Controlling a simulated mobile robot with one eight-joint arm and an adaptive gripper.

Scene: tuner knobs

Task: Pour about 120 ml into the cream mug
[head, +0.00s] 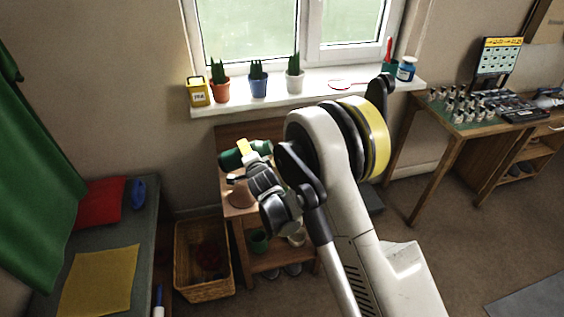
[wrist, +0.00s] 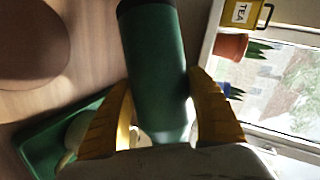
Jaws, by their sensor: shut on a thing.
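My gripper (head: 246,150) is above the small wooden stand under the window. Its yellow fingers, also in the wrist view (wrist: 160,78), are shut on a green bottle (wrist: 158,60) with a dark end. In the head view the bottle (head: 231,159) lies tilted well over, near horizontal. A pale cream rounded thing (wrist: 77,130), perhaps the cream mug, sits at the green tray (wrist: 40,138) in the wrist view, partly hidden by a finger. In the head view my arm hides that spot. I cannot see any liquid.
A terracotta pot (head: 240,195) stands on the wooden stand close below the bottle. A green pot (head: 258,241) and a pale pot (head: 297,238) are on its lower shelf. The windowsill (head: 320,90) holds a yellow tea tin (head: 198,93) and several potted plants. A wicker basket (head: 202,285) stands left.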

